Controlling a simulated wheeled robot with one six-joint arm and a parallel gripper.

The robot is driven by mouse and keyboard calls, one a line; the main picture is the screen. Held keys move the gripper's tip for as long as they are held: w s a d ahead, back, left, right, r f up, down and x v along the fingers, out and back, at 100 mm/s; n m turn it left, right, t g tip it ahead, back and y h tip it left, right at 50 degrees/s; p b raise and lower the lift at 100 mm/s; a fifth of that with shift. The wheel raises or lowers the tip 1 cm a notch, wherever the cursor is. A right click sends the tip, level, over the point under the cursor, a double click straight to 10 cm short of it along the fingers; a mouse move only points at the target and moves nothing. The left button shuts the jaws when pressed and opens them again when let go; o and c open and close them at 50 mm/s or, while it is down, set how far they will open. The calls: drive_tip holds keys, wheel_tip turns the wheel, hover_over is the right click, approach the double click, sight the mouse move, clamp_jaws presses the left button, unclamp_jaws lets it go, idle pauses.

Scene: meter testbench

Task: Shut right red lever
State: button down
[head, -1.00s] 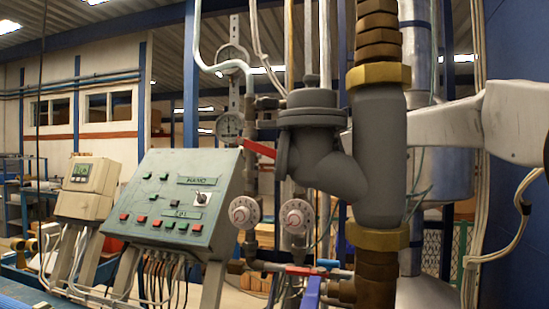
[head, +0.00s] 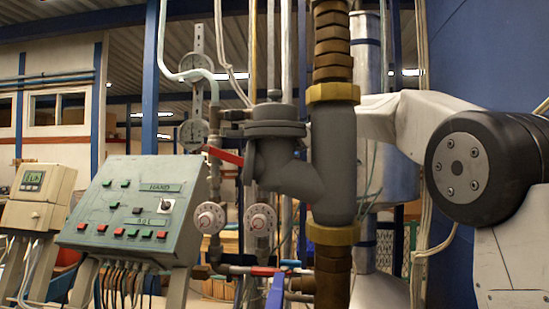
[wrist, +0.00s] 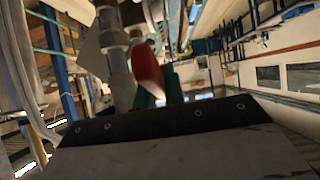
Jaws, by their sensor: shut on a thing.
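In the wrist view a red lever (wrist: 147,68) stands in front of grey pipework, between the green finger parts of my gripper (wrist: 158,90). My gripper is shut on this lever. In the head view one red lever (head: 226,156) sticks out just left of the grey valve body, tilted down to the right. Another small red handle (head: 264,271) sits low on the pipes, above a blue lever (head: 276,292). My gripper is hidden behind the thick grey pipe in the head view, so I cannot tell there which lever it holds.
The thick grey and brass pipe (head: 333,160) stands in front of my arm. Two white round dials (head: 209,217) sit on the thin pipes. A green control panel (head: 135,207) and a beige meter (head: 40,187) stand to the left. A blue wall is at the right.

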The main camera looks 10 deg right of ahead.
drive_tip(key=c, duration=1.5)
unclamp_jaws()
drive_tip(key=v, duration=0.7)
drive_tip(key=shift+s+d+r, duration=0.1)
drive_tip(key=shift+d+r, duration=0.15)
drive_tip(key=shift+d, duration=0.1)
